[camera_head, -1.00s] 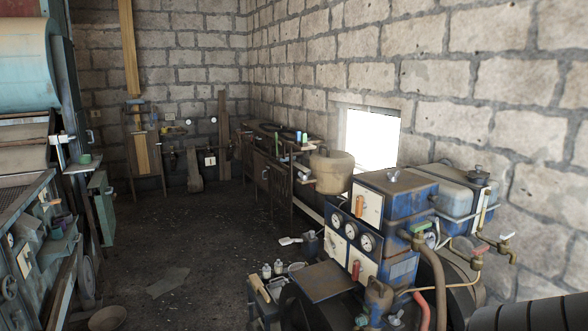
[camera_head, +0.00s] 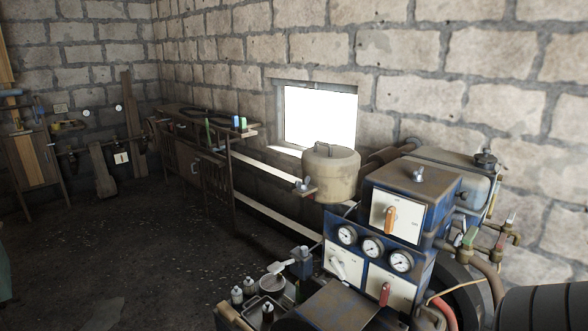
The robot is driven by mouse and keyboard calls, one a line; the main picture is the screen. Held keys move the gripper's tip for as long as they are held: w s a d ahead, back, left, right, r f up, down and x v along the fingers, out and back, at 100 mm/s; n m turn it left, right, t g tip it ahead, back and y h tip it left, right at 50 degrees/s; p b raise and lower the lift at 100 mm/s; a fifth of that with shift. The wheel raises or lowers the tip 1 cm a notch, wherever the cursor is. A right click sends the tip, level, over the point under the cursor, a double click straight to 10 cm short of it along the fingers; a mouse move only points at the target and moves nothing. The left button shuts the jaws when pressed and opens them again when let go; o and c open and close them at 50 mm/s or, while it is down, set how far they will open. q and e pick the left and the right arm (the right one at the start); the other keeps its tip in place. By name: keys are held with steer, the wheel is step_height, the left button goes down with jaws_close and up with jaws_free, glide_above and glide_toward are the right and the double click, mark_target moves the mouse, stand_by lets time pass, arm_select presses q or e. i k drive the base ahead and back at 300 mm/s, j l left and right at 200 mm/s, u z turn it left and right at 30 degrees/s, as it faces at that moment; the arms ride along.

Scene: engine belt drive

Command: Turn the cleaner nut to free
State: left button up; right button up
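A beige round canister (camera_head: 330,180), like an air cleaner, stands behind the engine's blue control box in the head view. Another small grey wing-shaped nut (camera_head: 419,174) stands on top of the blue box (camera_head: 412,190). I cannot tell for certain which one is the cleaner nut, or whether either is loose. Neither of my grippers is in view, and nothing is seen touching the canister or the nuts.
The blue box has gauges (camera_head: 373,248) and orange and red levers. A grey tank (camera_head: 450,180) and brass taps are at the right. Small bottles (camera_head: 243,290) and a pan stand at the lower middle. A wooden bench (camera_head: 200,165) is behind. The dark floor (camera_head: 120,240) at left is clear.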

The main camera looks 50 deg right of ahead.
mark_target(301, 186)
steer(key=i+z, duration=0.15)
steer(key=i, duration=0.35)
steer(key=i+j+z, duration=0.2)
steer(key=i, duration=0.3)
steer(key=i+j+z, duration=0.15)
steer(key=i, duration=0.35)
steer(key=i+j+z, duration=0.1)
steer(key=i+z, duration=0.3)
steer(key=i+j+z, duration=0.15)
steer(key=z, duration=0.25)
steer(key=i+j+z, duration=0.25)
steer(key=z, duration=0.15)
